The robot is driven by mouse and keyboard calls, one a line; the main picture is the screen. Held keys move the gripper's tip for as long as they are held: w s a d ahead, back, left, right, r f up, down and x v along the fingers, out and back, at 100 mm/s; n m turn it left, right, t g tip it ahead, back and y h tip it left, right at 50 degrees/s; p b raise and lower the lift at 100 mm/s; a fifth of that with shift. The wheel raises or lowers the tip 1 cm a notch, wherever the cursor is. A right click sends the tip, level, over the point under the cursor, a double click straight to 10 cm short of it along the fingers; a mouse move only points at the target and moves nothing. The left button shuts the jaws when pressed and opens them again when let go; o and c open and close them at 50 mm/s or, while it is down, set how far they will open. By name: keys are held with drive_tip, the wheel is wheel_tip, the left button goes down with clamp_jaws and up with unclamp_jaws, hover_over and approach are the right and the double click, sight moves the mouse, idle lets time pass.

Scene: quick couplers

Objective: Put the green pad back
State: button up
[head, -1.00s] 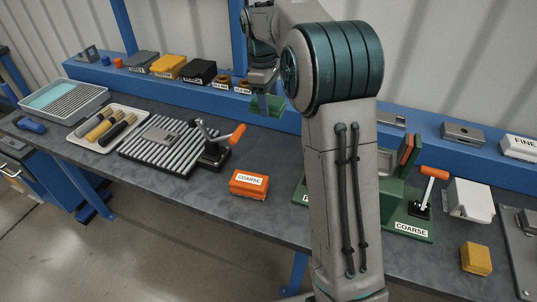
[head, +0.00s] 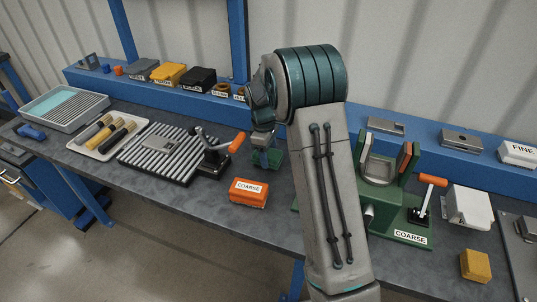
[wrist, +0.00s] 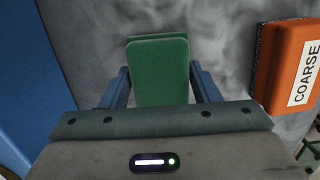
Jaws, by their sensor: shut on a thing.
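The green pad (wrist: 160,72) is a flat block held between the two blue fingers of my gripper (wrist: 163,88) in the wrist view. In the head view the pad (head: 274,158) hangs below my gripper (head: 262,154), behind the orange COARSE box (head: 249,192) and right of the orange-handled clamp. My gripper is shut on the pad. I cannot tell whether the pad touches the bench. A green fixture (head: 403,226) labelled COARSE stands to the right, with a grey U-shaped cradle (head: 380,170) and an orange-faced pad (head: 405,160); my arm hides its left part.
The orange COARSE box also shows close on the right in the wrist view (wrist: 290,65). A ribbed plate (head: 165,165) with a clamp (head: 212,158) is to the left. A blue shelf (head: 460,166) runs along the back. A yellow block (head: 475,266) lies at the front right.

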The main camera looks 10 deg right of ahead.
drive_tip(key=shift+f, duration=0.45)
drive_tip(key=shift+f, duration=0.2)
drive_tip(key=o, duration=1)
wheel_tip(320, 180, up, 13)
drive_tip(key=a+b, duration=0.1)
drive_tip(key=a, duration=0.1)
drive_tip(key=s+d+r+m+t, duration=0.1)
drive_tip(key=s+r+m, duration=0.2)
drive_tip(key=s, duration=0.4)
drive_tip(key=s+d+r+m+t, duration=0.1)
drive_tip(key=s+r+m, duration=0.15)
drive_tip(key=s, duration=0.45)
drive_tip(key=s+f+m, duration=0.1)
drive_tip(key=s+m, duration=0.1)
drive_tip(key=s, duration=0.3)
drive_tip(key=s+f+m+t, duration=0.1)
drive_tip(key=s+m, duration=0.1)
drive_tip(key=s, duration=0.3)
drive_tip(key=s+f+m+y, duration=0.1)
drive_tip(key=s+m, duration=0.1)
drive_tip(key=s, duration=0.4)
drive_tip(key=shift+f+t, duration=0.4)
